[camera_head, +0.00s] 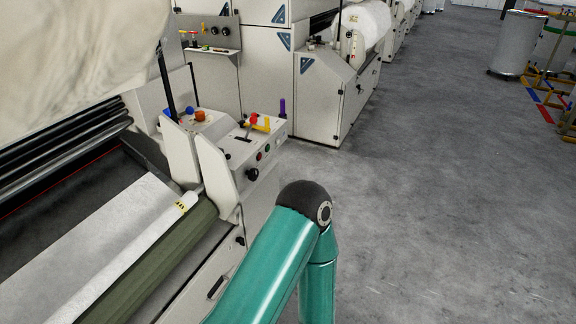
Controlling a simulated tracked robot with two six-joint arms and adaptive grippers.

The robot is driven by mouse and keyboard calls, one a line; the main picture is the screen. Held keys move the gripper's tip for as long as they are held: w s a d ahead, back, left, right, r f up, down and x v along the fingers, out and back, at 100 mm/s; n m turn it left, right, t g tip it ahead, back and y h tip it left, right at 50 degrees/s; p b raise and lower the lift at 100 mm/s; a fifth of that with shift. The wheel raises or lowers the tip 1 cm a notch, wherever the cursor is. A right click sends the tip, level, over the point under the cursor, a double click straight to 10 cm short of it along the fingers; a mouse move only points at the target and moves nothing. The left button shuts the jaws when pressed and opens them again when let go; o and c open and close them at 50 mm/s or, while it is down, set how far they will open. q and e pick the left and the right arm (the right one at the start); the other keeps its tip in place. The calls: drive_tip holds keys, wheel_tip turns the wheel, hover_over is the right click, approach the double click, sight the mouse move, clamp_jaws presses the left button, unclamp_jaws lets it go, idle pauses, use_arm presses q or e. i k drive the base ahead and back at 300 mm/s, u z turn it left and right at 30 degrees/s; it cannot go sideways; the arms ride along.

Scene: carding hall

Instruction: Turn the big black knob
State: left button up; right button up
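A round black knob (252,174) sits low on the front face of the light grey control box (275,135) at the machine's end. It is the largest black knob I can make out there. The top of the box carries a black lever and red and yellow parts. Neither gripper is in view. A teal arm of mine with a dark elbow stands in the foreground, below and right of the knob, apart from it in the picture.
A white web (110,250) runs beside an olive roller (165,265) at lower left. A second machine (320,95) stands behind the control box. Open grey floor (440,190) lies to the right. A metal can (516,45) stands at the far right.

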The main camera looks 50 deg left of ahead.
sight(253, 174)
drive_tip(key=u, duration=0.15)
drive_tip(key=i, duration=1.2)
drive_tip(key=u, duration=0.95)
drive_tip(key=i, duration=0.5)
drive_tip(key=u, duration=0.35)
drive_tip(key=k, duration=0.9)
drive_tip(key=u, duration=0.2)
drive_tip(key=i, duration=0.9)
drive_tip(key=z, duration=0.1)
